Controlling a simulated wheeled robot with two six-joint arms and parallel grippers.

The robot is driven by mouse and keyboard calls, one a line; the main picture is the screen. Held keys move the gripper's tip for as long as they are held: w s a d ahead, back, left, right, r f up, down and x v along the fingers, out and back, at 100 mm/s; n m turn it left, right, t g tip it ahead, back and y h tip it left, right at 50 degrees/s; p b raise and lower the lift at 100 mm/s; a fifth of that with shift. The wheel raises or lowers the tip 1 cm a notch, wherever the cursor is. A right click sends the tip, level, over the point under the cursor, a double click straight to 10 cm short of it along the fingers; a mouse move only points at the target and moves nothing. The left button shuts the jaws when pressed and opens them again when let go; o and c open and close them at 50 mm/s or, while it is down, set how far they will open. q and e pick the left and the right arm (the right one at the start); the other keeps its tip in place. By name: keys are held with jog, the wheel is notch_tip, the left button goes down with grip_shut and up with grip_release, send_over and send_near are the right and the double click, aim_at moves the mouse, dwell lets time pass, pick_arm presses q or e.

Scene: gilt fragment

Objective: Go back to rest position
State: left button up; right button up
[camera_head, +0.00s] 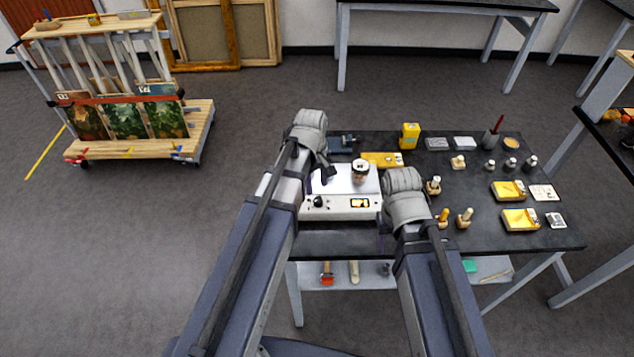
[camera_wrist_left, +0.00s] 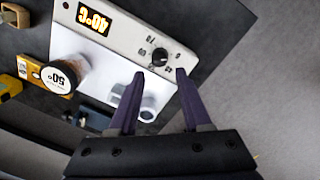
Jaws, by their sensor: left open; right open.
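My left gripper (camera_wrist_left: 158,90) is open and empty in the left wrist view, with its two dark fingers apart over the edge of a white device. In the head view my left gripper (camera_head: 328,174) is above the left side of that white device (camera_head: 330,208), mostly hidden by its own wrist. My right gripper (camera_head: 382,228) is by the device's right end in the head view, and its fingers are largely hidden behind the grey wrist. The device has a dark knob (camera_wrist_left: 160,57) and a lit display (camera_wrist_left: 93,19). A brown-and-white jar (camera_head: 360,171) stands on its top.
A lower shelf (camera_head: 340,275) holds tools. A wooden cart (camera_head: 190,120) with paintings stands at the left. The floor between is clear.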

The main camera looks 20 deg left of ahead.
pick_arm(q)
jog(key=shift+r, duration=0.35)
